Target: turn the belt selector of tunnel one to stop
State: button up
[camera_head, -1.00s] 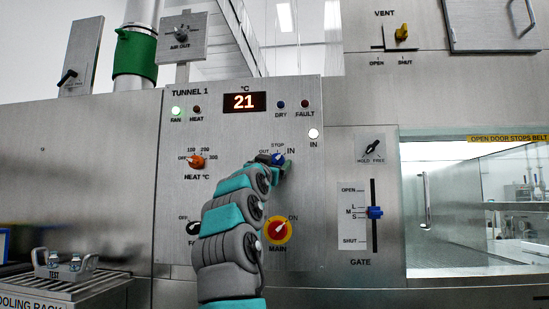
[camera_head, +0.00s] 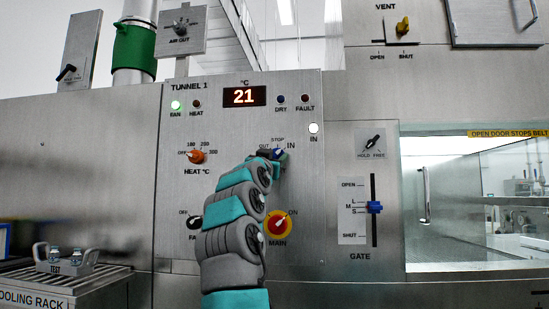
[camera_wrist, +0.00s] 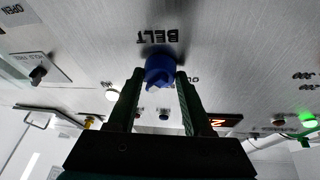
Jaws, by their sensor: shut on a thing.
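The belt selector is a small blue knob (camera_head: 279,154) on the Tunnel 1 panel, with OUT, STOP and IN printed around it. In the head view its pale pointer seems to lean up and right, between STOP and IN, but my gripper partly covers it. The wrist view shows the blue knob (camera_wrist: 160,70) from close up, with the word BELT upside down beside it. My gripper (camera_wrist: 157,82) is shut on the knob, one dark finger on each side. The exact pointer angle is hard to tell there.
The red and yellow MAIN switch (camera_head: 278,224) sits below the selector, close to my arm. The orange heat knob (camera_head: 197,156) is to the left. The blue gate slider (camera_head: 375,207) is to the right. The white IN lamp (camera_head: 313,128) looks lit.

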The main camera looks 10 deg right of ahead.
grip_shut()
